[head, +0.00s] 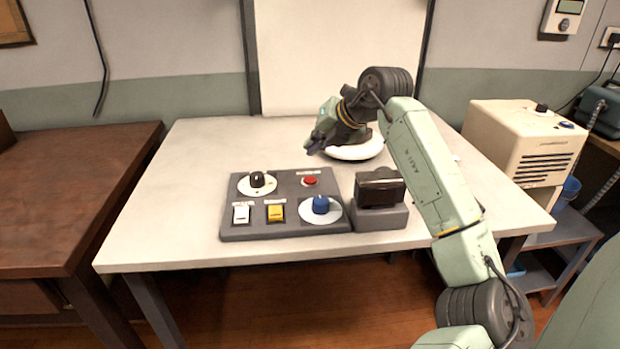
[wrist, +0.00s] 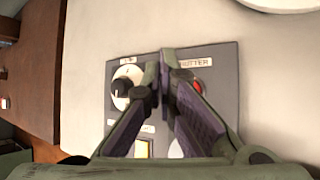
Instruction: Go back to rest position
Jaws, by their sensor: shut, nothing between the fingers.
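My gripper (head: 314,148) is shut and empty in the head view, above the table behind the control panel. In the wrist view my gripper (wrist: 165,58) has its fingertips together over the panel's edge, between a black knob and a red button. The grey control panel (head: 287,226) lies on the white table (head: 190,190). It carries a black knob (head: 257,179), a red button (head: 310,181), a white switch (head: 241,214), a yellow switch (head: 276,213) and a blue knob (head: 321,204). My fingers hide part of the panel in the wrist view.
A dark box on a grey base (head: 380,218) stands right of the panel. A white round object (head: 356,152) lies behind, partly hidden by my arm. A brown table (head: 60,200) is at left, a cream machine (head: 520,140) at right. The white table's left side is clear.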

